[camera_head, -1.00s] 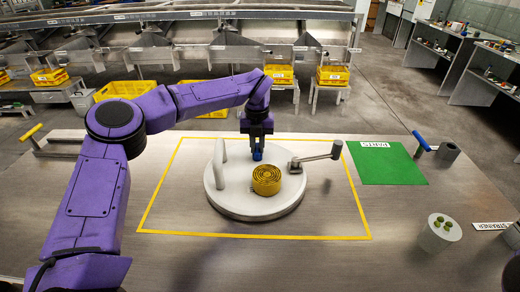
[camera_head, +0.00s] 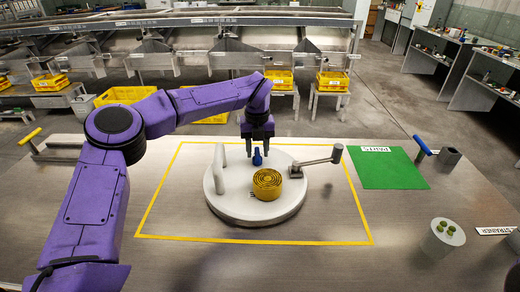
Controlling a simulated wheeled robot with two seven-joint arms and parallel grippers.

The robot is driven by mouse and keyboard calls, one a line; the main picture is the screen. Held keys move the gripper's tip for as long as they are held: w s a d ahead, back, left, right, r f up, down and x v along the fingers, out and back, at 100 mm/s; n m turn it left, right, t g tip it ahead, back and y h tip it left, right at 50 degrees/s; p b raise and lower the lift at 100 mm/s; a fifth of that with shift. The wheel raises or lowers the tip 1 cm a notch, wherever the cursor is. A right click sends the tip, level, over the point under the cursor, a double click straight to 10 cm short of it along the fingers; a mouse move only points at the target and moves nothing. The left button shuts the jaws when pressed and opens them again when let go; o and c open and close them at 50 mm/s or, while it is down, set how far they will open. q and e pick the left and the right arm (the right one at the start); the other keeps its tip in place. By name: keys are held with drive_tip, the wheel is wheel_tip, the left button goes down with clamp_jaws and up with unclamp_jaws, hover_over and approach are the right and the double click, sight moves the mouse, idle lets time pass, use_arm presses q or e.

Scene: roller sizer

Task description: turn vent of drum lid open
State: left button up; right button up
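The round pale drum lid (camera_head: 232,202) lies flat inside a yellow outline on the table. A small blue piece (camera_head: 257,157), which looks like the vent's handle, stands near the lid's far edge. My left gripper (camera_head: 257,149) points down just above and around the top of the blue piece. Its two dark fingers are apart, with a gap between them, and do not appear to grip it. Only a purple and dark part of my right arm shows at the right edge; its gripper is out of view.
On the lid stand a pale upright handle (camera_head: 220,169), a ribbed golden round piece (camera_head: 267,184) and a grey crank arm (camera_head: 320,161). A green mat (camera_head: 388,168), a blue-handled tool (camera_head: 422,145) and a pale cylinder (camera_head: 443,236) with green bits lie to the right.

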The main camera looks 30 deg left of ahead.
sight(257, 152)
use_arm(q)
drive_tip(key=shift+r, duration=0.15)
wheel_tip(257, 152, up, 10)
idle(0.4)
drive_tip(key=shift+r, duration=0.2)
